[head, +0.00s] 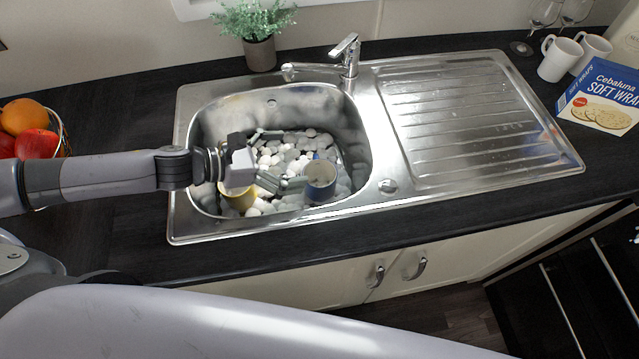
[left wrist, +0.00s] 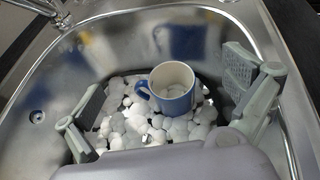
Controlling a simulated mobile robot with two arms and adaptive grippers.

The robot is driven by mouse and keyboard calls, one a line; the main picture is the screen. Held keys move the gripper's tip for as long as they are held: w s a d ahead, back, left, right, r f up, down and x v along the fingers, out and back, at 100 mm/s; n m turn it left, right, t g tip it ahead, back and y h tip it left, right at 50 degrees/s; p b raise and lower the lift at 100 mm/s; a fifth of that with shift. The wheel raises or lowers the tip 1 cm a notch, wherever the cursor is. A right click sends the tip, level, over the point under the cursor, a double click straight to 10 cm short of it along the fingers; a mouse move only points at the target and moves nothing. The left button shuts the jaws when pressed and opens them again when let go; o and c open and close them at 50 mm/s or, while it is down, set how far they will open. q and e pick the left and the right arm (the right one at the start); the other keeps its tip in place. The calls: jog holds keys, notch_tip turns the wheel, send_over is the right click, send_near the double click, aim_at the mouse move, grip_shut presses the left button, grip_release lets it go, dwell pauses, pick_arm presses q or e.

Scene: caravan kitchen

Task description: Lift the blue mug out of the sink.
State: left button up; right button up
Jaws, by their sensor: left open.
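The blue mug (head: 321,184) stands upright in the sink (head: 205,108), on a bed of white and grey pebbles, toward the basin's front right. It also shows in the left wrist view (left wrist: 172,90), with a white inside and its handle toward the left. My left gripper (head: 277,160) reaches into the sink from the left, its fingers spread wide and empty. In the head view one fingertip is close to the mug's left side; I cannot tell whether they touch. In the left wrist view the mug stands ahead of and between the two fingers. My right gripper is not in view.
A yellow mug (head: 238,197) is in the sink beneath my left gripper. The tap (head: 346,55) stands behind the basin. The ribbed drainboard (head: 465,120) to the right is clear. White mugs (head: 558,60) and a wraps box (head: 603,97) stand farther right.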

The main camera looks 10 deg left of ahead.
pick_arm(q)
send_near(332, 170)
jog(key=p+x, duration=0.1)
jog(key=x, duration=0.5)
jog(key=shift+w+d+f, duration=0.15)
jog(key=shift+w+d, duration=0.05)
jog(key=shift+d, duration=0.15)
jog(key=shift+c, duration=0.4)
jog(key=shift+s, duration=0.1)
jog(key=c, duration=2.2)
